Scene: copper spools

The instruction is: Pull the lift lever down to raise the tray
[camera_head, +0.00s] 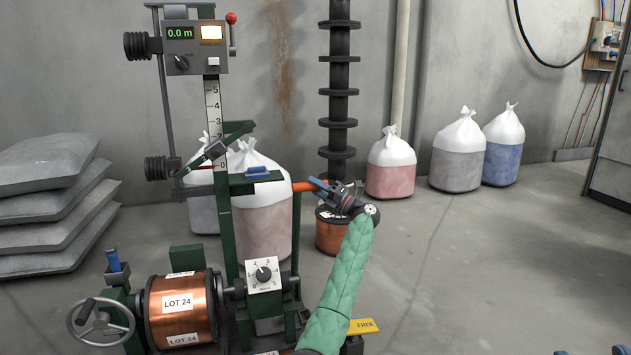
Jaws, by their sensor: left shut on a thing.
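A green machine frame (224,222) stands left of centre. A copper spool (181,312) labelled LOT 24 sits low in the machine. I cannot make out which part is the tray.
A control box (195,47) reading 0.0 m, with a red-knobbed lever, tops the machine. A second copper spool (330,236) stands behind my arm. Grey sacks (45,215) are stacked at left; several bulk bags line the wall. The floor at right is clear.

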